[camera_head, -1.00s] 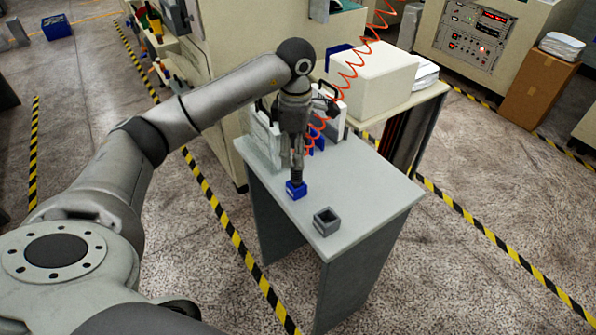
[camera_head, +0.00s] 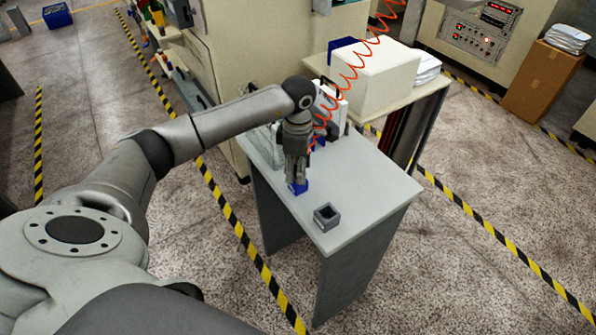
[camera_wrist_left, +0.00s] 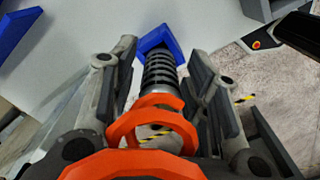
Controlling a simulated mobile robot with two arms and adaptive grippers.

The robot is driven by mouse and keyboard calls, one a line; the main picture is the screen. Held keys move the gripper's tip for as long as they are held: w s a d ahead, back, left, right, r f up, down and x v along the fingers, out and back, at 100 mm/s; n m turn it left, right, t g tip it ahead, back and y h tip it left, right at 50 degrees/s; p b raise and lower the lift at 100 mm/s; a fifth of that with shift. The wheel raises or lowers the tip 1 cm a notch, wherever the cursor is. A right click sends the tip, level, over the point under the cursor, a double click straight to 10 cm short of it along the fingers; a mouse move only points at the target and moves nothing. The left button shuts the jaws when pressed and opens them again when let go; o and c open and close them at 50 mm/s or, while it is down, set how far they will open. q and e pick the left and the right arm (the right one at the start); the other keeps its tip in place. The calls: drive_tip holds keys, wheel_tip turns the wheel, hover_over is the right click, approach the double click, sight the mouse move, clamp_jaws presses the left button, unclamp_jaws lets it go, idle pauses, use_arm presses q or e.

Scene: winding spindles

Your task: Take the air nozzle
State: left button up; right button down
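The air nozzle, a dark ribbed cylinder (camera_wrist_left: 160,72), stands in a small blue holder (camera_head: 298,187) on the grey table (camera_head: 355,185). The holder also shows in the left wrist view (camera_wrist_left: 157,40). An orange coiled hose (camera_head: 350,78) runs down to the nozzle; its orange loops (camera_wrist_left: 155,122) fill the near part of the wrist view. My left gripper (camera_head: 296,178) points down over the holder. In the wrist view its fingers (camera_wrist_left: 160,80) stand on both sides of the nozzle, apart, with gaps visible. In the head view the gripper hides the nozzle. My right gripper is not in view.
An empty grey square holder (camera_head: 327,216) stands near the table's front edge. White and grey equipment stands at the back of the table, close behind my left gripper. A cream box (camera_head: 375,78) is on the table behind. The right side of the grey table is clear.

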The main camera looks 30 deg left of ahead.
use_arm(q)
clamp_jaws()
drive_tip(key=shift+r, duration=0.1)
